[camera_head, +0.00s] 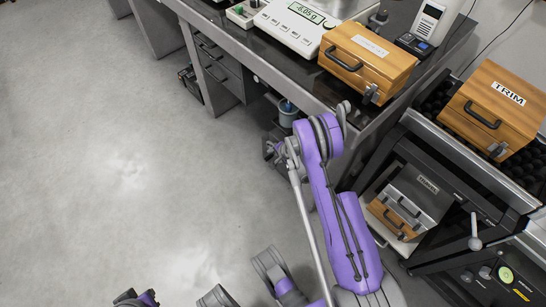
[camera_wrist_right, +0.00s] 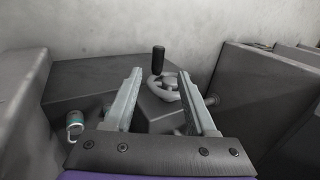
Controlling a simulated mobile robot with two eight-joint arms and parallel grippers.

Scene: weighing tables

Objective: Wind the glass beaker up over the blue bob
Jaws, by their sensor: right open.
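A pale handwheel (camera_wrist_right: 163,94) with a black upright knob (camera_wrist_right: 158,60) stands ahead of my right gripper (camera_wrist_right: 160,72). The gripper is open, its fingers either side of the wheel in the picture, with nothing held. In the head view it is largely hidden behind my purple arm.
The dark table (camera_head: 290,75) carries a scale (camera_head: 305,22) reading about -6.05 g and a wooden case (camera_head: 368,58). A TRIM box (camera_head: 497,108) stands on the right. The floor (camera_head: 120,170) at left is clear.

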